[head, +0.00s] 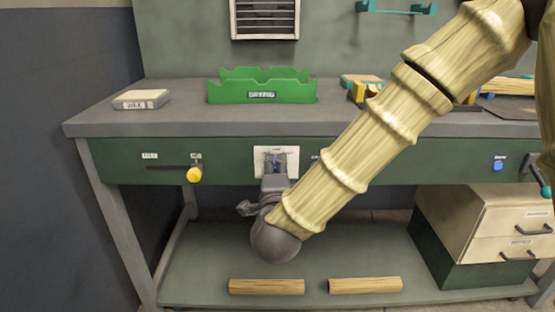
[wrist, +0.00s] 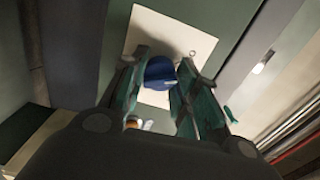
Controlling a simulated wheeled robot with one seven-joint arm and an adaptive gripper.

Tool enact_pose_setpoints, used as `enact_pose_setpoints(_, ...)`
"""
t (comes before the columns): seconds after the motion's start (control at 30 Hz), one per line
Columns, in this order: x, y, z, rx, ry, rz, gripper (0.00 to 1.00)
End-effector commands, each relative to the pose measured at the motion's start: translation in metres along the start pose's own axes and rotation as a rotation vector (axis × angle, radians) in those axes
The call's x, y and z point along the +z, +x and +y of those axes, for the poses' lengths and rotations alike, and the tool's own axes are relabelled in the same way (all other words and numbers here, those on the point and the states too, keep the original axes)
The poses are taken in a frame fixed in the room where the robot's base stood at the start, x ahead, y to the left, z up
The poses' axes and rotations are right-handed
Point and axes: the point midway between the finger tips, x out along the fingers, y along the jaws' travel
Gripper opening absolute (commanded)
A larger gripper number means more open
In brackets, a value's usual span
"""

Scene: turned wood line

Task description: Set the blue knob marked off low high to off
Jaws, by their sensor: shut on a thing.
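The blue knob (wrist: 160,72) sits on a pale plate (wrist: 180,28) in the wrist view, between the two teal fingers of my gripper (wrist: 158,88). My gripper is shut on the knob. In the head view the pale plate (head: 260,158) is on the green front of the bench, and my gripper (head: 277,170) covers most of the knob. The off, low and high marks cannot be read, so the knob's setting cannot be told.
A yellow knob (head: 194,175) is on the bench front at left, and a blue button (head: 498,166) at right. A green rack (head: 262,91) and a pale box (head: 141,99) stand on the bench top. Wooden pieces (head: 266,287) lie on the lower shelf. Drawers (head: 510,220) stand at right.

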Motion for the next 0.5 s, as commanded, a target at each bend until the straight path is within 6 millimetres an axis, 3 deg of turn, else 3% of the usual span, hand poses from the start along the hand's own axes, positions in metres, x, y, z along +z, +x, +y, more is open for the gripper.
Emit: enact_pose_setpoints(0.5,-0.0015,0.0005,-0.001,0.0,-0.266,0.004,0.06)
